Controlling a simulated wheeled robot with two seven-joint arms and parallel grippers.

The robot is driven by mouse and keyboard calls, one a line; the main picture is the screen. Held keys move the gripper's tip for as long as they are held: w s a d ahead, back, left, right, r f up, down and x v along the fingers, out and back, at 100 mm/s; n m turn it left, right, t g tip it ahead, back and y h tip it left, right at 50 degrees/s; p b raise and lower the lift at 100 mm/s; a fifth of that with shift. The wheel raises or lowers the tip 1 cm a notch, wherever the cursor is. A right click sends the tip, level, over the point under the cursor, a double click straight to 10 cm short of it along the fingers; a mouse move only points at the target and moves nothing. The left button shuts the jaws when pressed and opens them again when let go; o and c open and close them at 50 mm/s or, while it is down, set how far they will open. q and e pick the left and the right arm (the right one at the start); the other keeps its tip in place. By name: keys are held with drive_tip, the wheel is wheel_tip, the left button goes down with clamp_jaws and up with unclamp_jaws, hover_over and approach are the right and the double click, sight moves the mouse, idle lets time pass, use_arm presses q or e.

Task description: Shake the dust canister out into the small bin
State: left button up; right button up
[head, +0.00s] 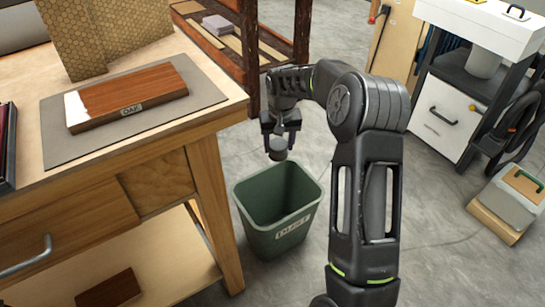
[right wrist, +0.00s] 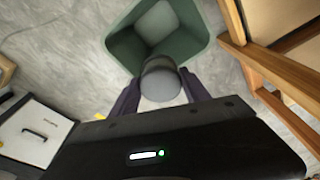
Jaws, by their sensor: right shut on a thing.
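My right gripper (head: 280,130) is shut on the dust canister (head: 278,146), a small grey rounded thing, above the back part of the small bin's opening. The small bin (head: 290,237) is green, open-topped and labelled "DUST", and stands on the floor beside the workbench. In the right wrist view the canister (right wrist: 161,80) sits between the finger tips (right wrist: 160,92), with the green bin (right wrist: 125,45) beyond it. The bin's visible inside looks empty. Whether the canister is open at its lower end cannot be told. My left gripper is not in view.
The workbench (head: 110,160) stands left of the bin, with an oak board (head: 128,97) on a grey mat (head: 60,150). A dark wooden rack (head: 245,50) is behind. A white-topped cabinet (head: 440,115) and a grey box (head: 510,200) are at right. Concrete floor is clear around the bin's right.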

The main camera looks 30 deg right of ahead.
sight(278, 157)
drive_tip(key=shift+r, duration=0.1)
wheel_tip(278, 157, down, 6)
drive_tip(key=b, duration=0.4)
drive_tip(key=shift+b, duration=0.3)
idle(0.5)
wheel_tip(278, 157, up, 4)
drive_tip(key=shift+w+r, duration=0.15)
wheel_tip(278, 157, down, 5)
drive_tip(key=shift+r, duration=0.3)
